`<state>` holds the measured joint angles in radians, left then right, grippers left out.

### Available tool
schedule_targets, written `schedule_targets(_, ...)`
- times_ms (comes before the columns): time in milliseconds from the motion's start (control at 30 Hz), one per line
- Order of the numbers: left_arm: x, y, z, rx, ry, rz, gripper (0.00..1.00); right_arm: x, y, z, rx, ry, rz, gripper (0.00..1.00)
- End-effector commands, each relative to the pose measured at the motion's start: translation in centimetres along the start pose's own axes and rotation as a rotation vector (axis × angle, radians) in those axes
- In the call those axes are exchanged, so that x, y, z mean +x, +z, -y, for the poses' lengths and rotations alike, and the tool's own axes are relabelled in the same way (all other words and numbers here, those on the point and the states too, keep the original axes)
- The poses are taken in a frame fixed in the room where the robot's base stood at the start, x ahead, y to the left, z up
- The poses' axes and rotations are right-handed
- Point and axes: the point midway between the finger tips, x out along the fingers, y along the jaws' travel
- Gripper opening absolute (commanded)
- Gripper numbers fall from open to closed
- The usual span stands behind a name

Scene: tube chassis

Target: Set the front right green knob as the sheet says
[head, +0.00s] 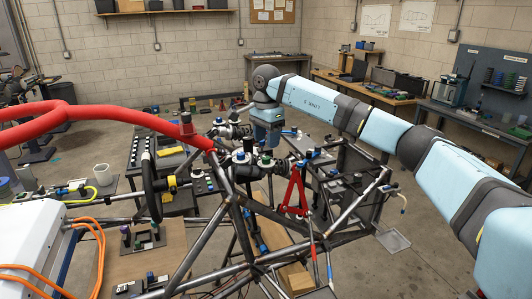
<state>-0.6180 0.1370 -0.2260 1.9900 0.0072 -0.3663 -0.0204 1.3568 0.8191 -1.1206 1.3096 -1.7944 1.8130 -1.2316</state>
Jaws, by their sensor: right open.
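My right gripper (267,143) comes in from the right on a light blue arm and points down over the front of the tube chassis (233,198). It is open, with nothing seen between its fingers. Just below it is a cluster of dark fittings with small coloured caps. One cap there looks green (265,161), close under the fingertips; I cannot tell whether they touch it or how it is turned. A blue cap (308,154) sits to its right. No sheet with readable settings shows; the papers on the back wall (376,20) are too small to read. My left gripper is out of view.
A red padded tube (110,112) crosses the left side and a steering wheel (152,186) stands left of the fittings. A red wishbone-shaped part (291,195) is at the front right. A white box (30,245) with orange cables is at lower left. Workbenches line the back.

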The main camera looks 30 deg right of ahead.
Motion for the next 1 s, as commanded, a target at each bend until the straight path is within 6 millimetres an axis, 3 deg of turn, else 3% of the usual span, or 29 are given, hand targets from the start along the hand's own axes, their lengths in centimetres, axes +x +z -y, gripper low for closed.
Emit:
schedule_targets(300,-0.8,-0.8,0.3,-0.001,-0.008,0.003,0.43,5.0,0.1,0.0,0.000,0.001,0.002,0.53)
schedule_targets(733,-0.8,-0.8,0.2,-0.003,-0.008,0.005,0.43,6.1,0.1,0.0,0.000,-0.001,0.002,0.53)
schedule_targets(933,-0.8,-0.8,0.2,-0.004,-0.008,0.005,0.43,6.1,0.1,0.0,0.000,-0.001,0.002,0.07)
schedule_targets(1000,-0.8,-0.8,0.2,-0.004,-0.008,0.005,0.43,6.0,0.1,0.0,0.000,-0.001,0.002,0.03)
